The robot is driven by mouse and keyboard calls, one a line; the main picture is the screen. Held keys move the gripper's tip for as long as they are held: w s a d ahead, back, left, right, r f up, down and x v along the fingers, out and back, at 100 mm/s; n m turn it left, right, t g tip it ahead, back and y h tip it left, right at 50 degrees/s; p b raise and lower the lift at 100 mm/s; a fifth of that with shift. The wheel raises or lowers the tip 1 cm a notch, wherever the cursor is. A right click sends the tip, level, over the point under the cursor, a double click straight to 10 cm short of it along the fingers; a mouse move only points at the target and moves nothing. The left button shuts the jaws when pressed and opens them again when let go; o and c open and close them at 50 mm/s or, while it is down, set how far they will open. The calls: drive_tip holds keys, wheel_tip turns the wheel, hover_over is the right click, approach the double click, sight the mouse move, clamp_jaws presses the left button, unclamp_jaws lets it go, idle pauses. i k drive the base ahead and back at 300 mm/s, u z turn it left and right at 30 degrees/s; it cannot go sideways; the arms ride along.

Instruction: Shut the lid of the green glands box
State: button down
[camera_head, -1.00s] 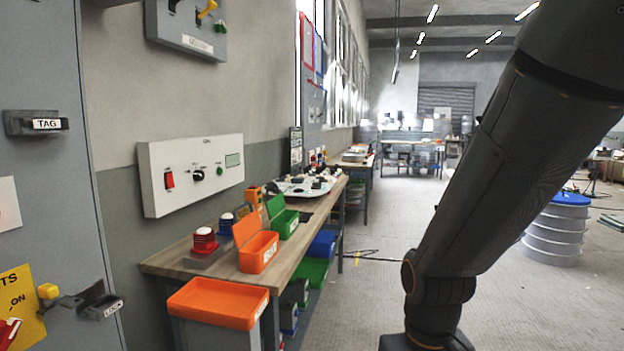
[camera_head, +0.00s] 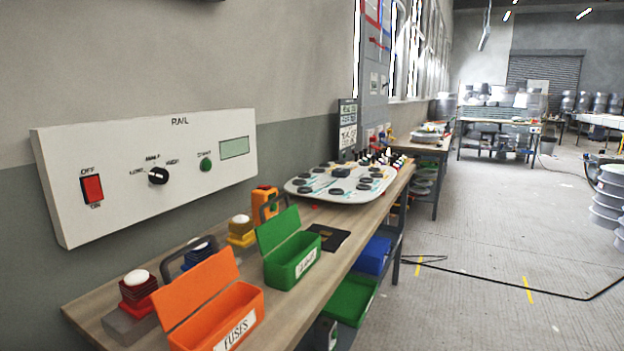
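The green glands box (camera_head: 295,262) stands on the wooden bench, just behind and to the right of an orange box. Its green lid (camera_head: 278,229) is open, tilted up along the box's left side. A white label shows on its front right face. My gripper is not in the head view.
An orange box labelled FUSES (camera_head: 238,318) with its lid up stands in front. Coloured push-button blocks (camera_head: 138,291) line the wall side. A dark flat pad (camera_head: 329,237) and a white board with black pieces (camera_head: 342,183) lie beyond. Floor right of the bench (camera_head: 470,300) is mostly clear.

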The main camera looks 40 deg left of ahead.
sight(271, 233)
drive_tip(key=u, duration=0.45)
drive_tip(key=i, duration=1.15)
drive_tip(key=u, duration=0.85)
